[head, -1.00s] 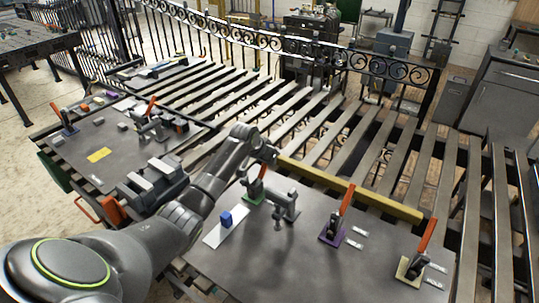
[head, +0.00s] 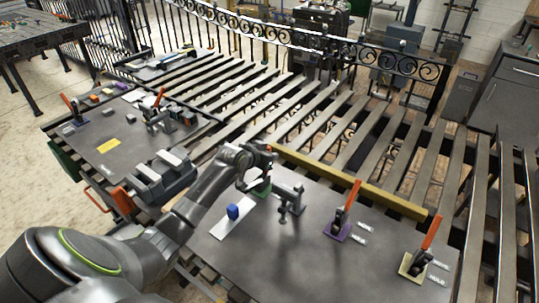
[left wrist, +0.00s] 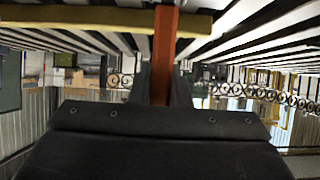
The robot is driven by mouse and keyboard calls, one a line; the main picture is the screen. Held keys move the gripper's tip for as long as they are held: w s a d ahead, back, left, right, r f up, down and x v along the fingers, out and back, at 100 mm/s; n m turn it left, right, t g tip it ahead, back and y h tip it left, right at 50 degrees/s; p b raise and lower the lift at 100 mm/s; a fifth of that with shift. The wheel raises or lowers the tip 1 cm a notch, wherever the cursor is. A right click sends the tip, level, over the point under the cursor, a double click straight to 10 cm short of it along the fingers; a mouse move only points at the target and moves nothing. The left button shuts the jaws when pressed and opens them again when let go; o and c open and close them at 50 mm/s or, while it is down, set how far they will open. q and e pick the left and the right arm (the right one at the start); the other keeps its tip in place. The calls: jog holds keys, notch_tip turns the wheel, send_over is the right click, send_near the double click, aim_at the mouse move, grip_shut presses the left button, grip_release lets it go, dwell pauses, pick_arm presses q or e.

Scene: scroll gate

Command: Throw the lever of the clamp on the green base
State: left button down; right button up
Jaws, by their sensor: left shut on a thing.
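The clamp on the green base (head: 259,190) stands at the back left of the near grey metal table in the head view. My left gripper (head: 262,156) is directly above it and hides most of the clamp. In the left wrist view the orange lever (left wrist: 165,45) runs down between the dark fingers (left wrist: 160,88), which are shut on it. In the head view the lever is almost wholly hidden by the gripper, so its exact tilt cannot be told. My right gripper is in neither view.
A clamp on a purple base (head: 338,229) and one on a tan base (head: 412,266) have orange levers up. A grey post fixture (head: 290,197) stands close right of the green base. A blue piece (head: 233,212) sits on a white strip. A yellow bar (head: 345,182) lies behind.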

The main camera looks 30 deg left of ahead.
pick_arm(q)
jog(key=c, duration=1.4)
grip_release()
jog(key=shift+o, duration=0.2)
jog(key=b+v, duration=0.1)
jog(key=v, duration=1.6)
jog(key=shift+s+b, duration=0.2)
jog(key=shift+b, duration=0.15)
jog(key=shift+r, duration=0.1)
